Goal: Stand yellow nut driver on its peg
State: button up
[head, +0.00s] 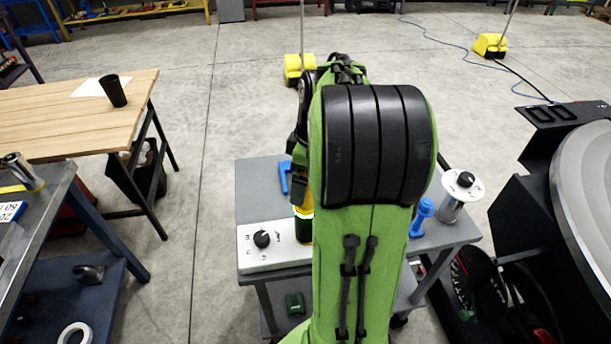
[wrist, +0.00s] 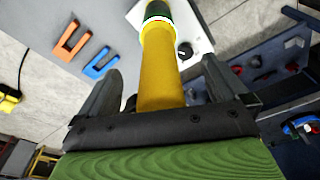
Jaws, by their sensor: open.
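A yellow cylinder, which looks like the yellow nut driver (wrist: 160,75), stands between the fingers of my open gripper (wrist: 160,88) in the wrist view. Its far end meets a bright white-green ring and a black part. In the head view the nut driver (head: 304,208) shows as a small yellow patch above the white ring and a black lower part, beside the white panel. My green arm hides the rest of it and my gripper there. The fingers lie on either side of the yellow cylinder, with gaps showing. I cannot make out a separate peg.
A white panel with a black knob (head: 262,239) lies at the left front of the grey cart (head: 262,190). A blue bracket (head: 285,177) is behind it; an orange bracket (wrist: 70,42) shows in the wrist view. A blue object (head: 422,214) and silver cylinder (head: 452,209) stand right.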

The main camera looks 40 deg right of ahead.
jog(key=shift+s+r+p, duration=0.2)
jog(key=shift+r+p, duration=2.25)
jog(key=shift+r, duration=0.7)
jog(key=shift+f, duration=0.1)
jog(key=shift+d, duration=0.1)
jog(key=s+a+r+m+t, duration=0.2)
jog(key=a+r, duration=0.2)
jog(key=a, duration=0.7)
jog(key=s+a+m+t, duration=0.2)
jog(key=s+a+m, duration=0.1)
jog(key=s+a, duration=0.6)
jog(key=shift+f+m+h, duration=0.15)
jog(key=shift+m+h, duration=0.15)
jog(key=shift+h, duration=0.1)
